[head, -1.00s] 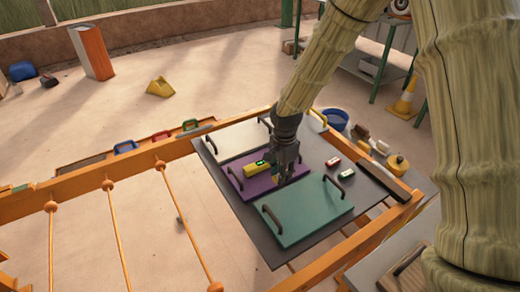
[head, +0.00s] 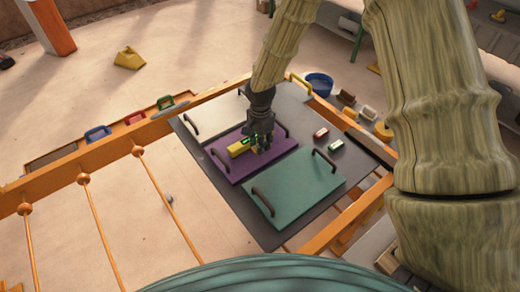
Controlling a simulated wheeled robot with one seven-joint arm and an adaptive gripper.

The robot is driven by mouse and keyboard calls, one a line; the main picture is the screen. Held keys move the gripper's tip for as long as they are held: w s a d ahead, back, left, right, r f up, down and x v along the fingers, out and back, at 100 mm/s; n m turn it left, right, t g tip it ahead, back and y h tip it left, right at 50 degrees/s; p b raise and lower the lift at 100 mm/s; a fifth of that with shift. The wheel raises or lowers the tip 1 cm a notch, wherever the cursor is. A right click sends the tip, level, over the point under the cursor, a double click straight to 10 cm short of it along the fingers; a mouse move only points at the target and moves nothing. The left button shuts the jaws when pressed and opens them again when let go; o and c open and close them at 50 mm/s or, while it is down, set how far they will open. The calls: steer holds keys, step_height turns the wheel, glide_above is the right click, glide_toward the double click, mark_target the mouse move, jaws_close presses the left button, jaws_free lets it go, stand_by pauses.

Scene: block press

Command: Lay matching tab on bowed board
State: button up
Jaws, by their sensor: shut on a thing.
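Three boards with dark handles lie on a dark grey plate (head: 264,226): a cream board (head: 215,117), a purple board (head: 228,168) and a teal board (head: 300,182). I cannot tell by eye which is bowed. A yellow block (head: 238,148) with a small dark and green face sits on the purple board. My gripper (head: 262,149) points down over the purple board, just right of the yellow block, shut on a small tan tab mostly hidden by the fingers.
An orange frame (head: 180,111) surrounds the plate. A dark bar (head: 369,148) lies at its right. Several coloured handles, including a blue one (head: 98,132), line the far left edge. Small blocks and a blue bowl (head: 319,84) stand beyond the right corner.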

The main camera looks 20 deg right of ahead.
mark_target(260, 157)
steer(key=shift+f, duration=2.05)
steer(key=shift+f, duration=0.2)
steer(key=o, duration=0.6)
steer(key=shift+r, duration=0.1)
step_height(260, 157, up, 12)
steer(key=shift+r+b, duration=0.1)
steer(key=shift+b, duration=0.2)
